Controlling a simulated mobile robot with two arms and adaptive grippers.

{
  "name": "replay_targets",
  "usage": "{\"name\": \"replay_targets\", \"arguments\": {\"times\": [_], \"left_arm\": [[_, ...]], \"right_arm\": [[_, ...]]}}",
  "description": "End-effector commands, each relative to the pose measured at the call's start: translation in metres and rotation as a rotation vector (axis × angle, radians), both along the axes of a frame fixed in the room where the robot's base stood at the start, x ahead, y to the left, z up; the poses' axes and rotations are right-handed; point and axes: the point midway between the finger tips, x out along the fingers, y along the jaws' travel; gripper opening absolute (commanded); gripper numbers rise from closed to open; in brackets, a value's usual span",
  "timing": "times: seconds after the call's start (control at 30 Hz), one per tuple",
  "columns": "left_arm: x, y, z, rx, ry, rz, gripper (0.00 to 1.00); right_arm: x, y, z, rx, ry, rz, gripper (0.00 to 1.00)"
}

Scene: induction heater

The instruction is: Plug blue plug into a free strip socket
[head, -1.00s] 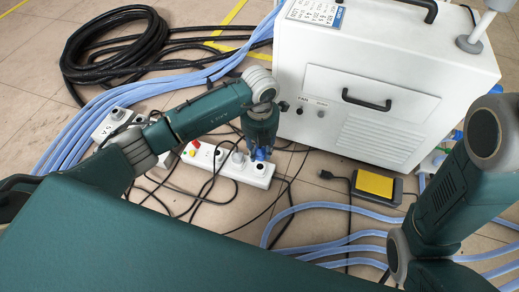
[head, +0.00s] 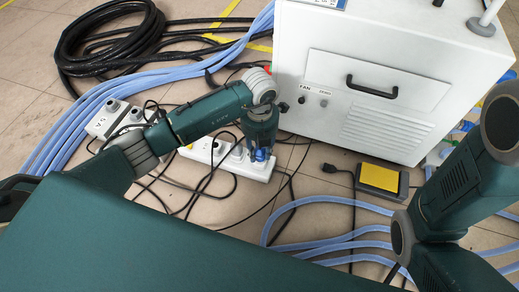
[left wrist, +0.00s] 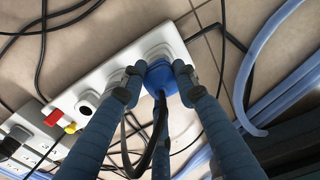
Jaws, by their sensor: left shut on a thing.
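The blue plug (left wrist: 161,77) is between the two fingertips of my left gripper (left wrist: 158,80), which is shut on it. It also shows in the head view (head: 260,155) below the gripper (head: 260,143). The plug is at the end socket of the white strip (left wrist: 103,75), over its round face; how deep it sits cannot be told. Its dark cord runs back between the fingers. Another round socket (left wrist: 87,102) on the strip looks empty; one between is partly hidden by a finger. The strip lies on the floor in the head view (head: 225,171). My right gripper is not in view.
A white cabinet (head: 400,75) stands just behind the strip. A second strip (head: 113,115) lies to the left. Black cables (head: 100,45) and blue hoses (head: 85,115) cross the floor. A yellow-topped pedal (head: 380,177) lies to the right.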

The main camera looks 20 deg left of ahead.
Motion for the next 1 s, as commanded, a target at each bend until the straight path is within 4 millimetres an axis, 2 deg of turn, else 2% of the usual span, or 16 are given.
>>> {"name": "replay_targets", "arguments": {"times": [1.0], "left_arm": [[0.0002, 0.0, 0.0001, 0.0, -0.001, 0.0, 0.0]], "right_arm": [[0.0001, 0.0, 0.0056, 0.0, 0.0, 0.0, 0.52]]}}
